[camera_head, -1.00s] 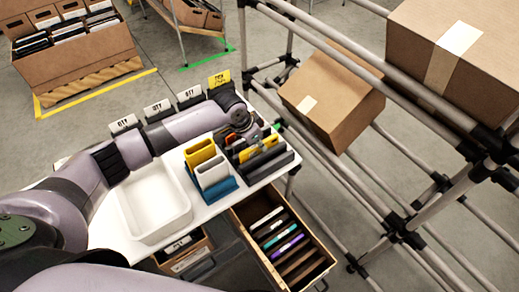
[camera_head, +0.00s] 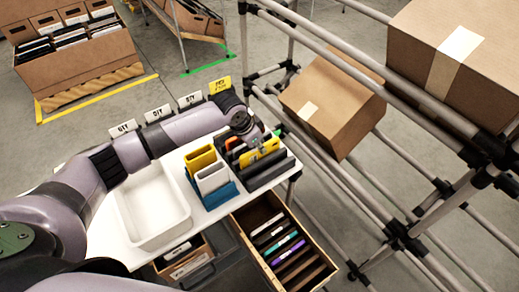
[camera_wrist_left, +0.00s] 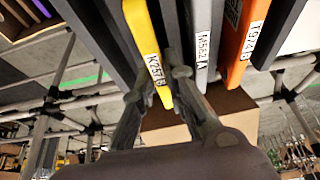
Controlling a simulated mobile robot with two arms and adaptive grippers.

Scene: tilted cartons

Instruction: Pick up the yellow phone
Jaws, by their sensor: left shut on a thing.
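The yellow phone (camera_head: 262,150) stands on edge at the dark slotted holder (camera_head: 268,174) at the table's right end. My left gripper (camera_head: 250,138) reaches it from above and is shut on it. In the left wrist view the phone (camera_wrist_left: 144,42), with a printed white label, is between the two fingers of my left gripper (camera_wrist_left: 160,82). Whether the phone's lower edge is clear of the slot cannot be told. My right gripper is not in view.
A white-labelled device (camera_wrist_left: 200,40) and an orange one (camera_wrist_left: 246,45) stand close beside the phone. An open drawer (camera_head: 285,245) is below; a carton rack (camera_head: 330,100) is right.

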